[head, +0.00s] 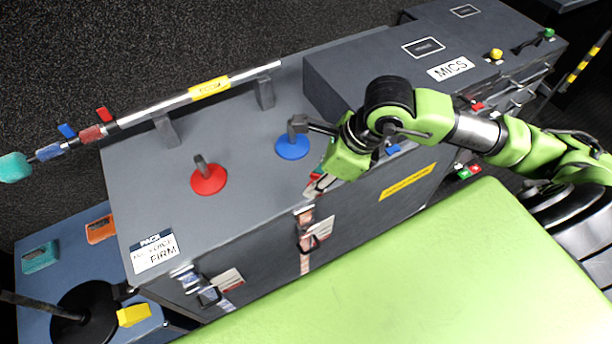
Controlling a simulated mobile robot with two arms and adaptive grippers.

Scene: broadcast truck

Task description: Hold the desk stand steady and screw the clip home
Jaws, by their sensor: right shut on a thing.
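A desk stand with a round blue base (293,147) stands on top of the grey case. A second desk stand with a round red base (208,181) and a short dark upright piece (201,164) stands to its left. My right gripper (303,125) reaches in from the right and is shut at the dark clip piece at the top of the blue stand. The fingers and clip are both dark and small, so where they touch is hard to make out. The screw joint cannot be seen clearly.
A boom pole (240,78) with a teal tip rests on two brackets along the case's back edge. Latches (307,235) line the case front. A raised grey box (375,68) labelled MICS stands right. A blue table (65,240) is at lower left.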

